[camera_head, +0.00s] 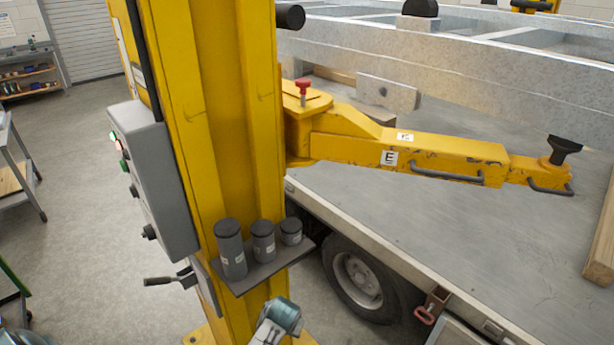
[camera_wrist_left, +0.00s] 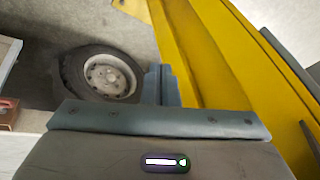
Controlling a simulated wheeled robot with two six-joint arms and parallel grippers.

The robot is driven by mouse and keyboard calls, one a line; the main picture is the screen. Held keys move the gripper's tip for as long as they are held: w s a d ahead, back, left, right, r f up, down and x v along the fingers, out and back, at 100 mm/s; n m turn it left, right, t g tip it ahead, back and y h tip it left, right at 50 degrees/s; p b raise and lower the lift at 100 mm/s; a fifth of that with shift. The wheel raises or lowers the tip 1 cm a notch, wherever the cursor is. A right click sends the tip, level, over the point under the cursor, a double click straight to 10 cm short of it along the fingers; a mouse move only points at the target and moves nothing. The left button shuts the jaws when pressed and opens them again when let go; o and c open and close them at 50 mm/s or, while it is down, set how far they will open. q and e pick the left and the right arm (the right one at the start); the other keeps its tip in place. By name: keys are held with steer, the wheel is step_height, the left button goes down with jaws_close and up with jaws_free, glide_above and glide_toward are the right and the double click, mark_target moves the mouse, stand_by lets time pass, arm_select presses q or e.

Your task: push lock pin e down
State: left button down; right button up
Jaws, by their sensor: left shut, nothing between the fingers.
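The lock pin (camera_head: 303,87) has a red knob on top and stands upright at the pivot of the yellow lift arm (camera_head: 345,150). A white label with the letter E is on that arm's side. A gap shows between the red knob and the yellow plate under it. My left gripper (camera_wrist_left: 160,72) is shut and empty in the left wrist view, beside the yellow column and near a truck wheel. In the head view a grey and teal arm part shows at the bottom, well below the pin; its fingers cannot be made out. My right gripper is not in view.
The yellow column (camera_head: 235,130) carries a grey control box (camera_head: 153,180) and a shelf (camera_head: 265,272) with several dark cylinders. The truck bed (camera_head: 470,235) and wheel (camera_head: 358,281) lie behind the arm. A grey beam (camera_head: 450,70) runs above. Open floor lies to the left.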

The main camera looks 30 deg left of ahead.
arm_select(q)
step_height(320, 180, up, 18)
steer(key=w+r+n+p, duration=0.1)
steer(key=w+n+p, duration=0.1)
steer(key=p, duration=0.1)
steer(key=w+a+r+n+y, duration=0.2)
steer(key=w+r+n+y, duration=0.3)
steer(key=w+r, duration=1.9)
step_height(320, 180, up, 30)
steer(key=w+d+n, duration=0.1)
steer(key=n, duration=0.4)
steer(key=shift+w+f, duration=0.15)
steer(key=shift+f, duration=0.1)
